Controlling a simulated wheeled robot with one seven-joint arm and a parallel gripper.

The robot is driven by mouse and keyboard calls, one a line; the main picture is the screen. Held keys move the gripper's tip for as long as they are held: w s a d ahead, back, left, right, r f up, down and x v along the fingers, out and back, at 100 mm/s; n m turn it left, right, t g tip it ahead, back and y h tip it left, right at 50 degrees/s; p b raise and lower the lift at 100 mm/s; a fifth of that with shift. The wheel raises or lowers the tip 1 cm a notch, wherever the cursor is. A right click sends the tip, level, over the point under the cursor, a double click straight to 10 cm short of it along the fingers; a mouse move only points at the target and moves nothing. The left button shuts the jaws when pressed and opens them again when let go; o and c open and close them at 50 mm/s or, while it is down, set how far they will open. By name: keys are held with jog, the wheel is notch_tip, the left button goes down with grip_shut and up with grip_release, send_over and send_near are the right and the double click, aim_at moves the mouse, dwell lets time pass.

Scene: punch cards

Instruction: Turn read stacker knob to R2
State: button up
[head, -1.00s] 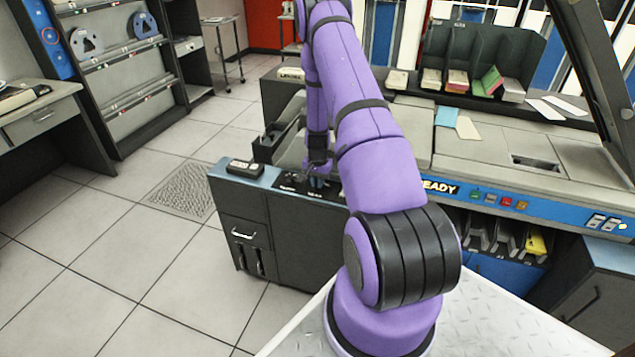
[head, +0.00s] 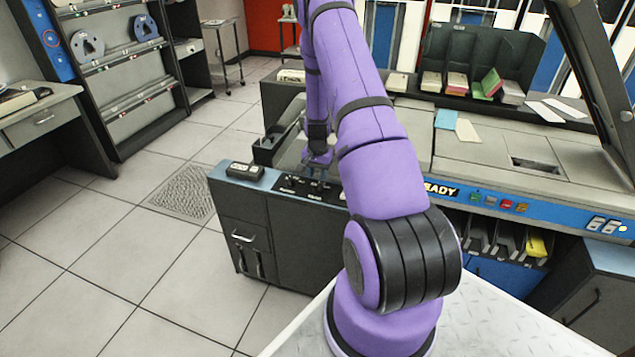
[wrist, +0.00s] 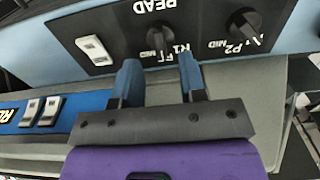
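The read stacker knob (wrist: 165,38) is a black round knob below the upside-down word READ in the wrist view. Labels MID and R1 show beside it; the way its pointer faces is hard to tell. My gripper (wrist: 160,72) has two blue fingers spread apart with nothing between them. The fingertips are just short of the knob and lie either side of its line, apart from it as far as I can tell. In the head view the black control panel (head: 296,188) is partly covered by my arm, and the knob cannot be made out there.
A second black knob (wrist: 243,25) with P2 and MID labels sits to the right of the read knob. A white rocker switch (wrist: 94,50) is to its left. A dark box (head: 246,170) lies on the console's left end. Open floor lies left of the console.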

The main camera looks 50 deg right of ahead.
notch_tip(320, 180, up, 6)
jog(key=shift+f, duration=0.1)
dwell(0.7)
notch_tip(320, 180, up, 15)
jog(key=n+t, duration=0.1)
jog(key=n, duration=0.2)
send_over(317, 185)
jog(key=w+a, duration=0.2)
jog(key=a, duration=0.7)
jog(key=s+a+r+n+t, duration=0.1)
jog(key=s+a+r+n, duration=0.1)
jog(key=a+r, duration=0.55)
jog(key=s+a+r+n+t, duration=0.1)
jog(key=s+a+r+n, duration=0.1)
jog(key=s+a+r, duration=0.4)
jog(key=s+a+r+n, duration=0.1)
jog(key=s+a+r, duration=0.1)
jog(key=a+r, duration=0.35)
jog(key=s+a+r+n+t, duration=0.1)
jog(key=s+a+r+n, duration=0.1)
jog(key=s, duration=0.6)
jog(key=s+a+r+n+t, duration=0.1)
jog(key=s+a+r+n, duration=0.2)
jog(key=s, duration=0.6)
jog(key=shift+s+a+r+n, duration=0.3)
jog(key=shift+a+r, duration=0.6)
jog(key=shift+a, duration=0.15)
